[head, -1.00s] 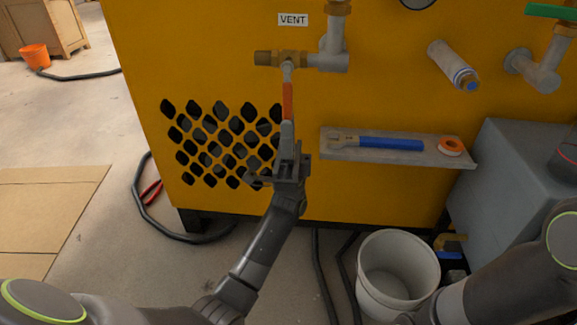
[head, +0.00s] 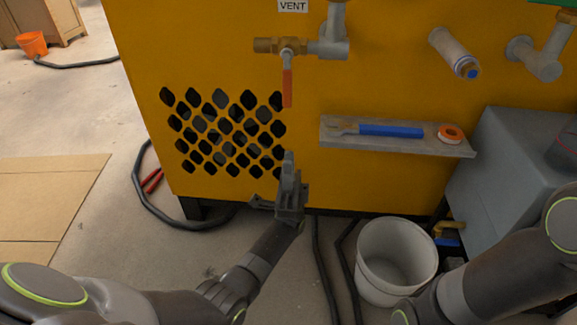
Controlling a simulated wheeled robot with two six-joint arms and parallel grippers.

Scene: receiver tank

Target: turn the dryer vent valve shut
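The vent valve (head: 287,47) is a brass valve on the yellow dryer panel, below the VENT label (head: 293,6). Its body lies level, joined to a grey pipe elbow on its right. Its orange-red lever (head: 287,84) hangs straight down, across the line of the body. My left gripper (head: 289,156) points up below the lever's lower end, with a clear gap of yellow panel between them. It holds nothing that I can see. Its fingers show nearly edge-on, so their opening is unclear. My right arm is at the lower right, its gripper out of view.
A grey shelf (head: 395,143) right of the lever carries a blue-handled wrench (head: 390,131) and an orange-and-white tape roll (head: 450,134). A white bucket (head: 396,262) stands on the floor below. A vent grille (head: 225,130) is at left. The panel around the lever is free.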

